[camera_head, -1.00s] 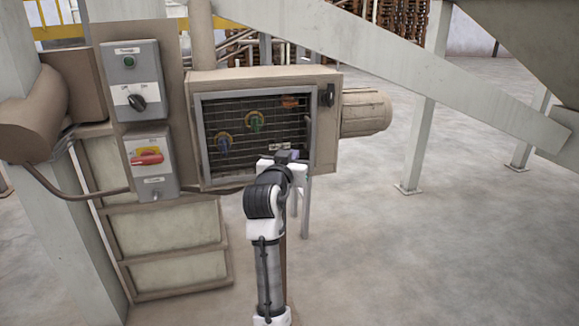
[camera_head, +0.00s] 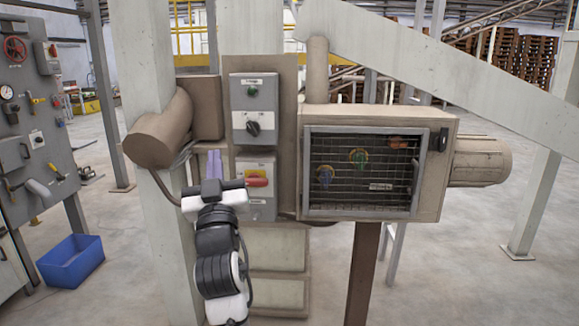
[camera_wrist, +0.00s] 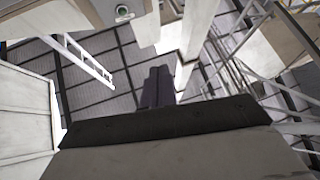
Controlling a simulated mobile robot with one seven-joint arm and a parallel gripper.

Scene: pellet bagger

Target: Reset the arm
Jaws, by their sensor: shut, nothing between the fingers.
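My gripper (camera_head: 214,165) is in the head view, its purple fingers pointing up and closed together with nothing between them. It stands in front of the post and the left edge of the panel that carries the switch boxes. The fingers also show dark in the wrist view (camera_wrist: 158,87). My wrist hides part of the lower switch box (camera_head: 257,208) with its red handle (camera_head: 256,181). I cannot tell from these views how far the fingers are from the panel.
An upper switch box (camera_head: 254,108) has a green button and a black knob. A mesh-fronted cabinet (camera_head: 428,120) with a motor (camera_head: 482,161) is to the right. A grey control board (camera_head: 38,110) and a blue bin (camera_head: 70,262) stand at the left. The right floor is mostly open.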

